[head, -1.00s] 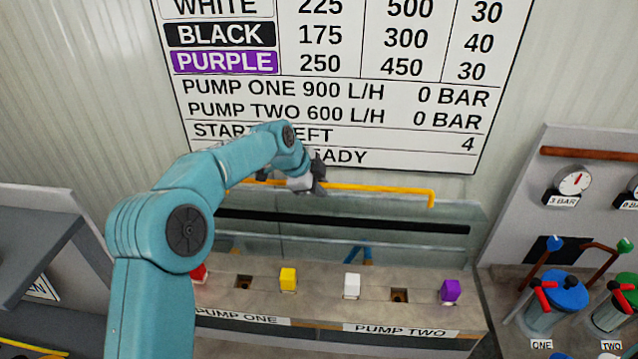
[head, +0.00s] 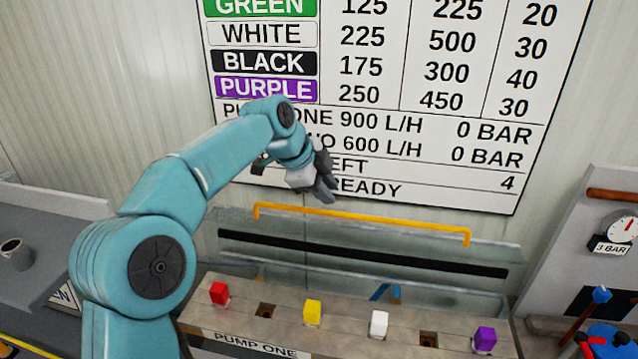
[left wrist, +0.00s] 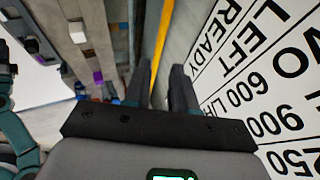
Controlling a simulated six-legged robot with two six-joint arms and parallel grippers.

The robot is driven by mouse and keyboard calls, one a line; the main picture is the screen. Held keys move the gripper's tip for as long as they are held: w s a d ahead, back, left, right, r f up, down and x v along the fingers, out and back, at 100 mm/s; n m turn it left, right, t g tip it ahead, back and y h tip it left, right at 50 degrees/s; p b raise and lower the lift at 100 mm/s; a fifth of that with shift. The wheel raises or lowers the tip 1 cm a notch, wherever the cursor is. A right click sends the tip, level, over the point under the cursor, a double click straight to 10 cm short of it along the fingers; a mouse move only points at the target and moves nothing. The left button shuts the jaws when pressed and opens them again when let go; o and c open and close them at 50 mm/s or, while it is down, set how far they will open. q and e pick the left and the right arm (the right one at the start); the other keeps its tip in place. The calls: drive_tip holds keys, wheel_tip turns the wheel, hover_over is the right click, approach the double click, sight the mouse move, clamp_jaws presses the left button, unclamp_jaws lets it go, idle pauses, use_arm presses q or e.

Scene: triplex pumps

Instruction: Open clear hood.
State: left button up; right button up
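The clear hood (head: 400,254) stands steeply tilted up at the back of the pump bench, against the wall side. Its yellow handle bar (head: 365,222) runs along its top edge, and a dark strip crosses the panel. My left gripper (head: 326,188) is above the handle and apart from it. In the left wrist view, the fingers of my left gripper (left wrist: 160,88) are spread with nothing between them. The yellow handle (left wrist: 158,45) shows beyond the fingertips. My right gripper is in neither view.
On the bench, red (head: 219,293), yellow (head: 312,311), white (head: 379,324) and purple (head: 485,339) blocks stand uncovered in front of the hood. A printed wall board (head: 400,120) hangs behind my left arm. A gauge panel (head: 610,245) stands at right.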

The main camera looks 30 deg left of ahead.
use_arm(q)
drive_tip(key=shift+v, duration=1.8)
drive_tip(key=shift+w, duration=0.1)
